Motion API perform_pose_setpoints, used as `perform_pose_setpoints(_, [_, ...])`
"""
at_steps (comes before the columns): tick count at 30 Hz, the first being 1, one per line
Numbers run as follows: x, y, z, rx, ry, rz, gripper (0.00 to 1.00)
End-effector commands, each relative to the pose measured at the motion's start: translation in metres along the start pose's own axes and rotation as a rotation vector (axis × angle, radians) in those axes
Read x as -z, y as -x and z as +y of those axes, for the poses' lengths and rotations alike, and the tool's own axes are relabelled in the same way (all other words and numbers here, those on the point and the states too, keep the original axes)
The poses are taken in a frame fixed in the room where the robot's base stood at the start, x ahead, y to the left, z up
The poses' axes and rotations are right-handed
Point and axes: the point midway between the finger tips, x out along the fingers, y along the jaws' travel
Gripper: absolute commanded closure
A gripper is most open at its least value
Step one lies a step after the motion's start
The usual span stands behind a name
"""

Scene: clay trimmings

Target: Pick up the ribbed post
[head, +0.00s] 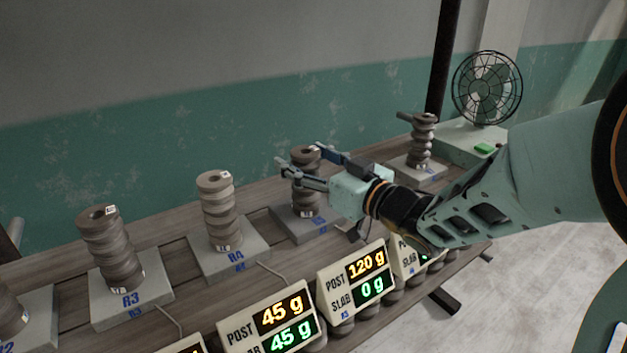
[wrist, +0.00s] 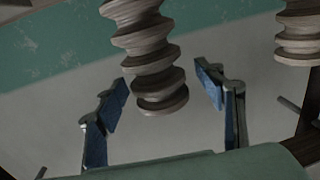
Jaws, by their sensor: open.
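A grey-brown ribbed post (head: 304,199) stands upright on a slab (head: 325,228) in the middle of the bench. My gripper (head: 301,157) is open near its top, with one finger on either side. In the wrist view the post (wrist: 158,70) shows between the spread blue-padded fingers (wrist: 165,98), with gaps on both sides. I cannot see the fingers touching it. Another ribbed post (head: 423,143) stands on a slab to the right; a ribbed post also shows at the right edge of the wrist view (wrist: 298,32).
More posts stand on slabs to the left, including a lighter one (head: 218,212) and a darker one (head: 110,248) on slab R3. Displays line the front edge; one (head: 357,284) reads POST 120 g, SLAB 0 g. A fan (head: 487,88) stands at the back right.

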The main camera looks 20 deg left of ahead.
Motion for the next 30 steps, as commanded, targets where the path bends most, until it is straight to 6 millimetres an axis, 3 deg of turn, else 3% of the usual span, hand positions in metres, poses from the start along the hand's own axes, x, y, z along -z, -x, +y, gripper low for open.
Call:
perform_pose_setpoints(5, [0.0003,0.0000,0.0003,-0.001,0.000,0.000,0.37])
perform_pose_setpoints(22, [0.0003,0.0004,0.0004,-0.001,0.000,0.000,0.98])
perform_pose_setpoints(30, [0.0026,0.0001,0.0005,-0.001,0.002,0.005,1.00])
